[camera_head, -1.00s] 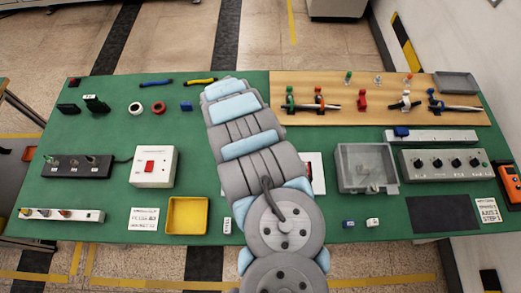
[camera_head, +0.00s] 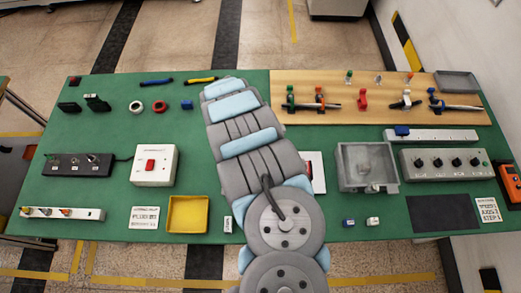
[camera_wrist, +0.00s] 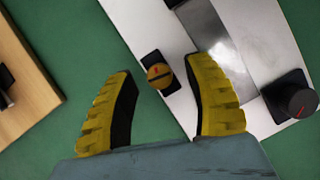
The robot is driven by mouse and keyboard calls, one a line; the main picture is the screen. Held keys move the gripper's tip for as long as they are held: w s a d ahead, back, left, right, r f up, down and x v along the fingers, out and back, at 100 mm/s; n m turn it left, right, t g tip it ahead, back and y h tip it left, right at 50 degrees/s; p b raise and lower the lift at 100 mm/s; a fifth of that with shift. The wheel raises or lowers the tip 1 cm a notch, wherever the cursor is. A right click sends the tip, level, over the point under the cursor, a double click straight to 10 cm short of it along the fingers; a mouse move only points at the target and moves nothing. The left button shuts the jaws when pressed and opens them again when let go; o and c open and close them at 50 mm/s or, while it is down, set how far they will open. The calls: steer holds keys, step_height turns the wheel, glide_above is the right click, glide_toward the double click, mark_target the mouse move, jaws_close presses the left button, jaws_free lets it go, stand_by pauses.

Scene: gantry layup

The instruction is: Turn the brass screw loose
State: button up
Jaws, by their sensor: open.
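My gripper (camera_wrist: 163,80) has two yellow ridged fingers with dark inner pads. They are spread apart, with nothing clasped between them. The screw head appears between the fingertips, closer to the right one; I cannot tell the height gap. In the head view my arm hides the gripper and the screw.
A dark knob (camera_wrist: 296,99) and a shiny metal plate (camera_wrist: 222,45) are right of the screw. A wooden board (camera_wrist: 25,85) is at left.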

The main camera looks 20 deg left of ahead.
steer(key=shift+r, duration=0.1)
steer(key=v, duration=1.1)
steer(key=shift+a+r, duration=0.25)
steer(key=shift+r, duration=0.1)
